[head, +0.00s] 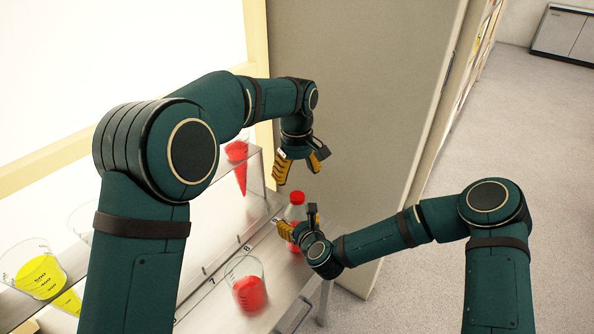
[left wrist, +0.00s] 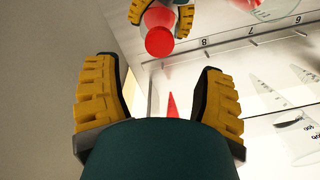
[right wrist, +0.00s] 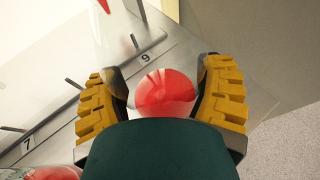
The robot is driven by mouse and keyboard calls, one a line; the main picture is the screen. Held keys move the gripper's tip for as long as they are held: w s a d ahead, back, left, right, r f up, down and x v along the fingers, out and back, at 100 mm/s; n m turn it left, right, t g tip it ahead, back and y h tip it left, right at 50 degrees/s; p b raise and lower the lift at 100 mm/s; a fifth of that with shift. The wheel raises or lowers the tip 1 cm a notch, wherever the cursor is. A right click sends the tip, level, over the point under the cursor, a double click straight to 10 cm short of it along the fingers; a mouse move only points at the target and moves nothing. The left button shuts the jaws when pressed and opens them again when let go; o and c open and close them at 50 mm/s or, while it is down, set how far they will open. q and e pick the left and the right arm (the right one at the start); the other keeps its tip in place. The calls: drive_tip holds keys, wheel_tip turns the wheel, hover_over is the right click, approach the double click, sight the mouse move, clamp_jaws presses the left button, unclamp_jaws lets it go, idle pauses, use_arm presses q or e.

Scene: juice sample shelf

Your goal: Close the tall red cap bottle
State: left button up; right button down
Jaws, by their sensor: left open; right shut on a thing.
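A clear bottle with red liquid (head: 295,214) stands upright near the right end of the lower shelf. Its red cap (head: 297,198) sits on top; how tightly it is on cannot be told. The round cap top shows in the left wrist view (left wrist: 159,42). My right gripper (head: 297,226) is shut around the bottle's body, which shows between its fingers in the right wrist view (right wrist: 163,92). My left gripper (head: 299,169) is open and empty, fingers pointing down, above the cap and apart from it.
A beaker of red liquid (head: 249,291) stands on the numbered lower shelf, left of the bottle. Another red beaker (head: 237,151) and a yellow beaker (head: 40,277) stand on the raised clear shelf. A grey panel (head: 360,100) rises close behind my left gripper.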

sight(297, 195)
use_arm(q)
drive_tip(key=shift+r+n, duration=0.15)
drive_tip(key=shift+n, duration=0.15)
drive_tip(key=shift+f, duration=4.05)
drive_tip(key=shift+c, duration=0.2)
clamp_jaws()
